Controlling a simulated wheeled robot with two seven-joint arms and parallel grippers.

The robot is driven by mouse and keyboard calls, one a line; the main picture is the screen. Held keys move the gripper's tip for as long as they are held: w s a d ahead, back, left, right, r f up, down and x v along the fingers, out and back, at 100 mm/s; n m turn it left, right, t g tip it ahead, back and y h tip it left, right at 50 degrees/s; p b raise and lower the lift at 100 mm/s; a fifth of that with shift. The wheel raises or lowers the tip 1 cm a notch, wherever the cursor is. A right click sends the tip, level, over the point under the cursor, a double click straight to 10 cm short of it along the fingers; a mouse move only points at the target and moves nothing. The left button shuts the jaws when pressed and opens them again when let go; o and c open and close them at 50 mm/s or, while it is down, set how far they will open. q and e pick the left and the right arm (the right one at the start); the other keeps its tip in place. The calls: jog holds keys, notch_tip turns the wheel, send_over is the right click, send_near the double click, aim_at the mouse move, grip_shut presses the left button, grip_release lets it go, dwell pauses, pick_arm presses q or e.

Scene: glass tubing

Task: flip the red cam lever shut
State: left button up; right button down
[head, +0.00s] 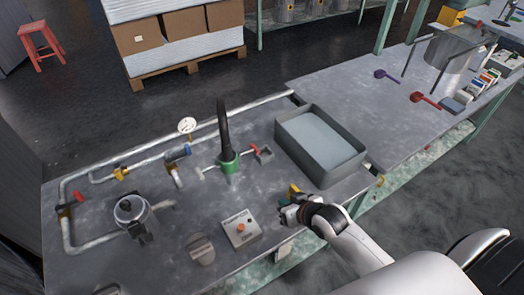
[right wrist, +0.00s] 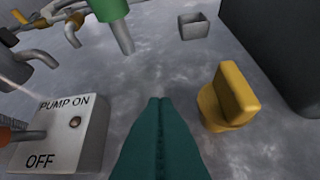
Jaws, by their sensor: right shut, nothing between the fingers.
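Two small red parts on the near bench could be the cam lever, and I cannot tell which. One is a red handle (head: 79,197) on the pipe fitting at the far left. The other is a red piece (head: 243,152) beside the green-collared black hose. My right gripper (head: 286,208) is at the bench's near right, well to the right of both. Its teal fingers are shut with nothing between them, as the right wrist view (right wrist: 160,102) shows. My left gripper is out of view.
A yellow handle-like piece (right wrist: 228,98) stands just right of my right fingers. A pump switch box (right wrist: 62,130) is to their left. A grey tub (head: 345,170) stands behind. Pipes, a gauge (head: 187,126) and a round metal pot (head: 131,208) fill the left side.

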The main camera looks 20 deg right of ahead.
aim_at(247, 151)
jog(key=w+d+r+m+t+y+b, duration=0.1)
jog(key=w+d+r+t, duration=0.3)
jog(key=w+r, duration=0.5)
jog(key=shift+w+d+r+m+t, duration=0.25)
jog(key=shift+d+r+m+t, duration=0.2)
jog(key=shift+r+t, duration=0.35)
jog(key=w+a+f+b, duration=0.1)
jog(key=w+a+f, duration=0.2)
jog(key=w+f, duration=0.3)
jog(key=shift+r+x, duration=0.35)
jog(key=shift+x, duration=1.3)
jog(key=shift+a, duration=0.1)
